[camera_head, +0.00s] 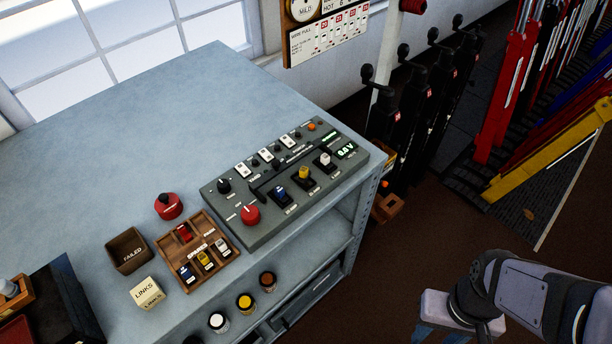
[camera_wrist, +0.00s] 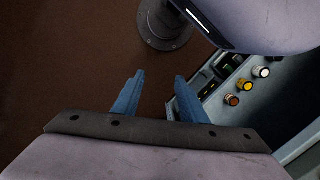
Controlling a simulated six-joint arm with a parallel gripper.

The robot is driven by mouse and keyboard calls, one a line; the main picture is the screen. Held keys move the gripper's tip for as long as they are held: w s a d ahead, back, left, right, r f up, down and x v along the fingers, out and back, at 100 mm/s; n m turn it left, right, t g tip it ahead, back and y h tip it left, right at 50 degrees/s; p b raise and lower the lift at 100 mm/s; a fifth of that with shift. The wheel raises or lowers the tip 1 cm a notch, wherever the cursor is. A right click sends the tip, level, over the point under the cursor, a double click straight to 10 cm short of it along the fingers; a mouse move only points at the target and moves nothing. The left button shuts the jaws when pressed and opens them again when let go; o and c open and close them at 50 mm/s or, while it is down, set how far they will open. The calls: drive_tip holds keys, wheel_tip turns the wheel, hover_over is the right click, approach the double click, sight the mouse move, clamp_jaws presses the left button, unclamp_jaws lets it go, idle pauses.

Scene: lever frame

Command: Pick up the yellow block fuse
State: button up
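A small yellow block fuse (camera_head: 204,259) sits in the wooden tray (camera_head: 222,273) on the grey bench, between a blue fuse (camera_head: 187,272) and a white fuse (camera_head: 220,248). Another yellow block (camera_head: 304,173) stands on the grey tester panel, between a blue one (camera_head: 279,194) and a white one (camera_head: 325,160). My gripper (camera_wrist: 158,78) shows two blue fingers spread apart with nothing between them. In the head view it is at the lower right, off the bench and far from the tray, and partly cut off. The wrist view does not show the tray.
A FAILED box (camera_head: 127,250), a LINKS box (camera_head: 147,292) and a red knob-like object (camera_head: 168,205) stand near the tray. Tall levers (camera_head: 415,110) stand right of the bench. The bench's back left is clear.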

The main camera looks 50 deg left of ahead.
drive_tip(key=a+f+n+t, duration=0.1)
drive_tip(key=a+n, duration=0.4)
drive_tip(key=a, duration=1)
drive_tip(key=t+y+b, duration=0.1)
drive_tip(key=t+y, duration=0.1)
drive_tip(key=y, duration=0.2)
approach(305, 171)
drive_tip(key=d+f, duration=0.1)
drive_tip(key=f, duration=0.1)
drive_tip(key=s+d+f, duration=0.1)
drive_tip(key=f, duration=0.2)
drive_tip(key=s+d+f, duration=0.1)
drive_tip(key=f, duration=0.2)
drive_tip(key=shift+s+d+f, duration=0.1)
drive_tip(key=shift+d+f, duration=0.15)
drive_tip(key=shift+d, duration=0.1)
drive_tip(key=w+a+r+m+t, duration=0.1)
drive_tip(key=w+a+r+m, duration=0.1)
drive_tip(key=r, duration=0.4)
drive_tip(key=shift+w+a+r+m+y, duration=0.25)
drive_tip(key=shift+a+r+m+y, duration=0.15)
drive_tip(key=shift+a+m, duration=0.6)
drive_tip(key=shift+d+f, duration=0.15)
drive_tip(key=shift+s+p+x, duration=0.2)
drive_tip(key=shift+p+x, duration=0.75)
drive_tip(key=shift+x, duration=0.85)
drive_tip(key=shift+s+p+x, duration=0.15)
drive_tip(key=shift+p+x, duration=0.75)
drive_tip(key=shift+x, duration=0.9)
